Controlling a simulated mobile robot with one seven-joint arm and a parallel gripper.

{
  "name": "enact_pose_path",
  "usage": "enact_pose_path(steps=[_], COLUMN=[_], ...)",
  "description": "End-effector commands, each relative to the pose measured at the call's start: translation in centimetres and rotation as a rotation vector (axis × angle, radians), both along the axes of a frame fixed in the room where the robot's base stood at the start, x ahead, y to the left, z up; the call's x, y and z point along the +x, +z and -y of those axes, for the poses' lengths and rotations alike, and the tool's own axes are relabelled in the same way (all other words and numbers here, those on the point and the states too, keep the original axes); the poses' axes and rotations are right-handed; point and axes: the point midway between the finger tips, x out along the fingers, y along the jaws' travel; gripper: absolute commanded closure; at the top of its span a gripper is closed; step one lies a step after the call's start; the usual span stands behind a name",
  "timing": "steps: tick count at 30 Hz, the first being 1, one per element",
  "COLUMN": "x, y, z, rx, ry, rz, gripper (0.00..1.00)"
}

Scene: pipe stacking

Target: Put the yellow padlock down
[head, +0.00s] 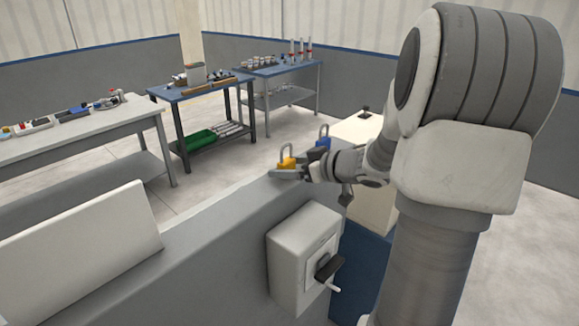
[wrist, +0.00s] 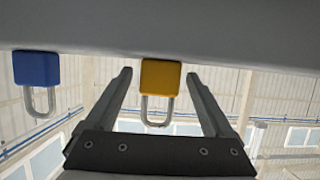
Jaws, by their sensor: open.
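The yellow padlock (head: 287,163) stands upright on the grey ledge (head: 215,215) in the head view, shackle up. In the wrist view the yellow padlock (wrist: 161,78) appears upside down between the two fingers, with a visible gap on each side. My gripper (head: 290,174) is open around it in the head view, and its fingers (wrist: 160,82) are apart in the wrist view. Part of the padlock's lower body is hidden by a finger in the head view.
A blue padlock (head: 323,137) stands beyond the yellow one; it also shows in the wrist view (wrist: 37,69). A grey box with a black handle (head: 303,250) is on the wall's near side. Workbenches (head: 85,130) stand farther back. The ledge left of my gripper is clear.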

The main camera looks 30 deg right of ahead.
Motion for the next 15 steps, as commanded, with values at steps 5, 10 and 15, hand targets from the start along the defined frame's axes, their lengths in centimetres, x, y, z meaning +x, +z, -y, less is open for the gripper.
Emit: enact_pose_path(steps=[5,10,15], x=[-0.2,-2.7,-6.0], y=[0.5,1.6,3.0], z=[0.1,1.1,2.3], rx=[-0.002,-0.004,-0.003], ry=[0.000,-0.004,-0.004], rz=[0.001,0.000,0.002], gripper=[0.13,0.13,0.13])
